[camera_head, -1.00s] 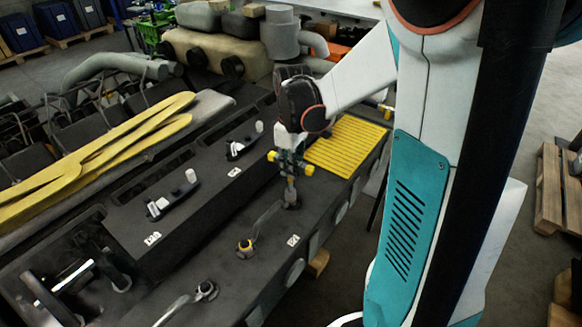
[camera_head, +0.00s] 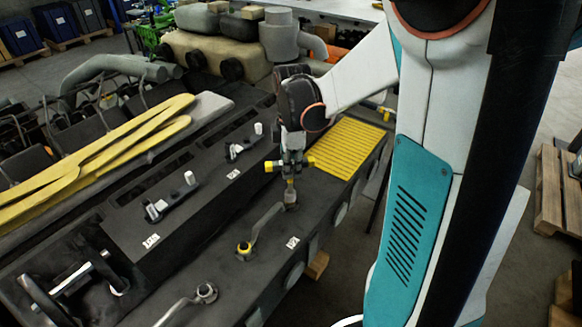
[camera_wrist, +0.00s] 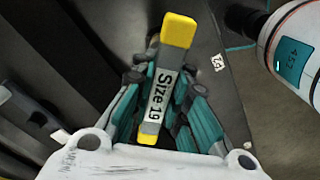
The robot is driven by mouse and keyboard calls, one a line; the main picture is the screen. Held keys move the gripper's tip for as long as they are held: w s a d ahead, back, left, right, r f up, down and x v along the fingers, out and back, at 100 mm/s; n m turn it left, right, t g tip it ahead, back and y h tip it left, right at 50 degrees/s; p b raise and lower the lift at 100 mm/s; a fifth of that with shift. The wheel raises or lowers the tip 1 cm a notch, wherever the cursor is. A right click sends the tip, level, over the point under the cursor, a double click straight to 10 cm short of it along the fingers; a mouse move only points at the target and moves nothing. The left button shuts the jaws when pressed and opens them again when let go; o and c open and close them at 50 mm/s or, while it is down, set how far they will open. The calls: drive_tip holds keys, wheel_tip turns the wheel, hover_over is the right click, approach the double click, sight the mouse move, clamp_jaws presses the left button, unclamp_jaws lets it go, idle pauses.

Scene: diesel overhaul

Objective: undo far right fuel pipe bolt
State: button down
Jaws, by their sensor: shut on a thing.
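My gripper (camera_head: 291,168) is shut on a tool with a T-handle (camera_head: 272,167), which has yellow ends and a grey middle. In the wrist view the handle (camera_wrist: 163,90) lies between the teal fingers and reads "Size 19". The tool points down, and its lower end (camera_head: 290,187) meets the far end of a grey fuel pipe (camera_head: 265,222) on the dark engine block. The bolt there is hidden by the tool, so I cannot tell whether it is seated on it. At the pipe's near end a yellow-ringed bolt (camera_head: 244,249) shows uncovered.
Another pipe end (camera_head: 206,292) lies nearer on the block (camera_head: 200,240). A yellow ribbed mat (camera_head: 345,148) lies beyond my gripper. Small white labels (camera_head: 293,242) mark the block. Long yellow parts (camera_head: 95,150) lie at the left, and a wooden pallet (camera_head: 555,190) stands on the floor at right.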

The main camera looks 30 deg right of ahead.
drive_tip(key=shift+r+p, duration=0.35)
drive_tip(key=shift+r, duration=0.35)
drive_tip(key=shift+f+m, duration=0.1)
drive_tip(key=shift+m, duration=1.6)
drive_tip(key=m, duration=0.4)
drive_tip(key=shift+b, duration=0.35)
drive_tip(key=m, duration=0.4)
drive_tip(key=shift+a+m, duration=0.1)
drive_tip(key=shift+m, duration=0.2)
drive_tip(key=m, duration=0.9)
drive_tip(key=shift+b, duration=0.3)
drive_tip(key=m, duration=0.4)
drive_tip(key=shift+a, duration=0.1)
drive_tip(key=m, duration=0.4)
drive_tip(key=shift+m, duration=2.1)
